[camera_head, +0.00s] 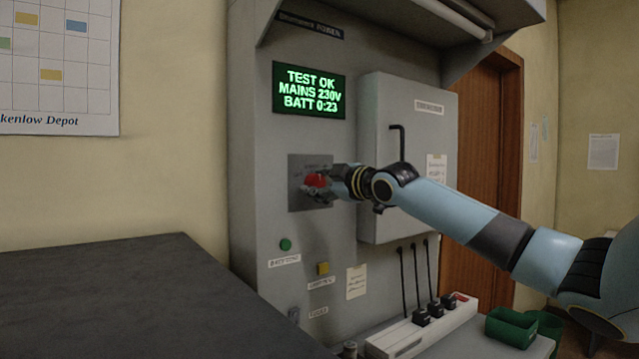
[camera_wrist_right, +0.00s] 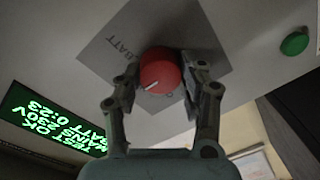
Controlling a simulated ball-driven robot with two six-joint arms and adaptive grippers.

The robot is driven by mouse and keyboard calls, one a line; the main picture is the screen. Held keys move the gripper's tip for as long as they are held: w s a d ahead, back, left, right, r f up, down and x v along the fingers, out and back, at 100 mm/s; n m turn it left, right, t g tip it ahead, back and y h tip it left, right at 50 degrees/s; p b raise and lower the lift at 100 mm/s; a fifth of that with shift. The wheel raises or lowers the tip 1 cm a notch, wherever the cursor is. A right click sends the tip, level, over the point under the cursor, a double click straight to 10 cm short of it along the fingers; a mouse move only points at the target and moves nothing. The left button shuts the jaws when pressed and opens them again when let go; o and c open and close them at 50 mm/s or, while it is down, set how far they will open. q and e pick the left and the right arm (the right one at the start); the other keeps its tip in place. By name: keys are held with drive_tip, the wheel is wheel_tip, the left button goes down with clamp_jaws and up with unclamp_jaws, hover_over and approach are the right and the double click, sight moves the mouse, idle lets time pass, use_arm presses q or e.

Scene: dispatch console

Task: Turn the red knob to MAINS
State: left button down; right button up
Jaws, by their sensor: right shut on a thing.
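The red knob (camera_head: 316,180) sits on a dark grey square plate (camera_head: 297,200) on the front of the console. My right gripper (camera_head: 325,183) is shut on the knob, with one finger on each side of it. In the right wrist view the knob (camera_wrist_right: 160,72) shows between the fingertips (camera_wrist_right: 158,75). Its white pointer mark is at the knob's lower left edge, on the side towards the display. A BATT label (camera_wrist_right: 124,45) is on the plate at upper left; another label near the knob is partly hidden, and I cannot read MAINS on the plate. My left gripper is not in view.
A green-lettered display (camera_head: 309,91) above the knob reads TEST OK, MAINS 230V, BATT 0:23. A grey cabinet (camera_head: 385,130) stands out right of the plate, behind my right arm. Green (camera_head: 286,245) and yellow (camera_head: 322,268) buttons are below. A dark worktop (camera_head: 130,300) lies at lower left.

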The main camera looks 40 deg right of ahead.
drive_tip(key=shift+f, duration=0.15)
idle(0.4)
drive_tip(key=o, duration=1.2)
